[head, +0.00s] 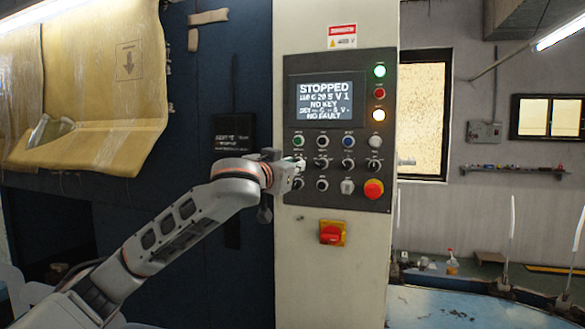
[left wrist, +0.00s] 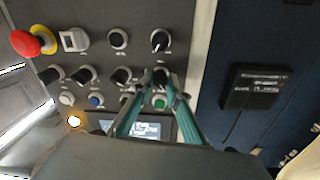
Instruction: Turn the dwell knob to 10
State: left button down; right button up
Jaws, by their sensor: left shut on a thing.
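The grey control panel (head: 338,130) on the white cabinet carries a lit screen (head: 325,102), which reads STOPPED, NO KEY and NO FAULT, with a line like "110 C 20 S V 1". Rows of knobs and buttons sit below. My left gripper (head: 296,166) is at the panel's left column. In the left wrist view its teal fingers (left wrist: 158,80) are closed around a dark knob (left wrist: 160,76) in the middle row, below the green button in the head view. The knob's pointer and scale are hidden, and labels are too small to read, so I cannot tell which knob is dwell. My right gripper is not in view.
Another black knob (left wrist: 160,40) is close to the gripped one. A red mushroom button (head: 373,189) sits at the panel's lower right. A red rotary switch (head: 331,233) is below the panel. A dark blue wall lies left of the cabinet.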

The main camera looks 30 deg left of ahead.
pick_arm(q)
jog(key=n, duration=0.5)
jog(key=shift+p, duration=0.4)
jog(key=shift+n, duration=0.3)
jog(key=c, duration=1.9)
grip_release()
jog(key=s, duration=0.4)
jog(key=s+d, duration=0.1)
jog(key=s, duration=0.3)
jog(key=s+d, duration=0.1)
jog(key=s, duration=0.2)
jog(key=shift+s+d+f, duration=0.2)
jog(key=shift+s, duration=0.2)
